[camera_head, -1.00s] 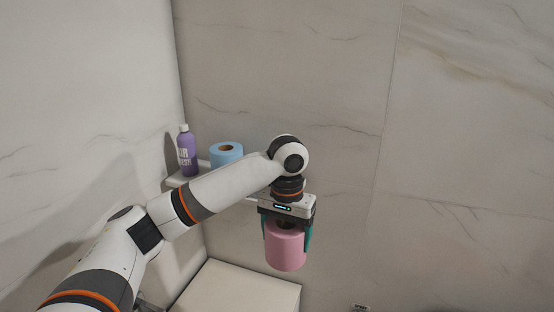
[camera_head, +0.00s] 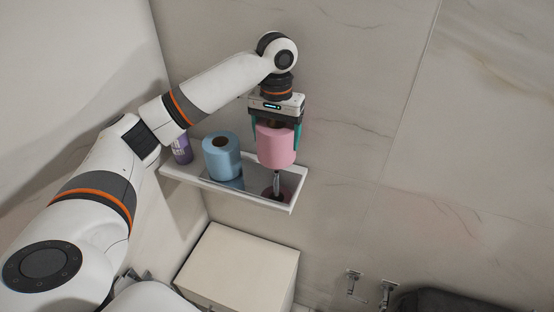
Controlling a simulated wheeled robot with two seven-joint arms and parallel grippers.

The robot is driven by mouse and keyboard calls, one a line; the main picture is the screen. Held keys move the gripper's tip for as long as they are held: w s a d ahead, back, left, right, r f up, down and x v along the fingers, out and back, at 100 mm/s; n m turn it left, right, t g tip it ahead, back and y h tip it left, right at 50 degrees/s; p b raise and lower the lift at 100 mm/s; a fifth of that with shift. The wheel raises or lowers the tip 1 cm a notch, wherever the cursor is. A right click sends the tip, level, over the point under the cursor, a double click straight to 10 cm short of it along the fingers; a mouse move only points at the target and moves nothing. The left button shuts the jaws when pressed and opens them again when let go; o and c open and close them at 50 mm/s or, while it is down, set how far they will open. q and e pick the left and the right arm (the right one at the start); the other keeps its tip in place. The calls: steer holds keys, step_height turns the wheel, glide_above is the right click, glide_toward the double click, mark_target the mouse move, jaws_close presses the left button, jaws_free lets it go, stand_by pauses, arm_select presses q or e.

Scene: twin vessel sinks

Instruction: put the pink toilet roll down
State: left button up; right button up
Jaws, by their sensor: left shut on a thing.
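My left gripper (camera_head: 276,128) is shut on the pink toilet roll (camera_head: 277,147), its teal fingers on either side of the roll. The roll is upright and is held above the right end of a narrow white-edged shelf (camera_head: 204,178). A gap shows between the roll's lower edge and the shelf top. A small dark and metallic shape, perhaps a reflection, shows on the shelf below the roll; I cannot tell which. My right gripper is not in view.
A blue toilet roll (camera_head: 221,158) stands on the shelf left of the pink roll. A purple bottle (camera_head: 182,150) stands at the shelf's left end, partly hidden by my arm. A cream cabinet (camera_head: 240,262) is below. Wall fittings (camera_head: 354,283) show at lower right.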

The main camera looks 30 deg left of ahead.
mark_target(276, 171)
arm_select(q)
steer(key=f, duration=0.1)
steer(key=s+d+f, duration=0.1)
steer(key=s+f+p, duration=0.1)
steer(key=shift+s+d, duration=0.2)
steer(key=shift+d, duration=0.05)
steer(key=f, duration=0.1)
steer(key=w+f+p, duration=0.1)
steer(key=f, duration=0.2)
steer(key=shift+w+a+f+p, duration=0.15)
steer(key=shift+a+f+p, duration=0.15)
steer(key=shift+a, duration=0.1)
steer(key=shift+f, duration=0.15)
steer(key=shift+s+d, duration=0.25)
steer(key=shift+s, duration=0.1)
steer(key=o, duration=1)
steer(key=shift+w+a+f, duration=0.15)
steer(key=shift+w, duration=0.05)
steer(key=shift+r, duration=0.6)
step_height(276, 171, up, 11)
steer(key=b, duration=0.3)
steer(key=shift+r, duration=0.2)
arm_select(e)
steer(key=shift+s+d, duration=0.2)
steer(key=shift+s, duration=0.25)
arm_select(q)
steer(key=shift+s, duration=0.1)
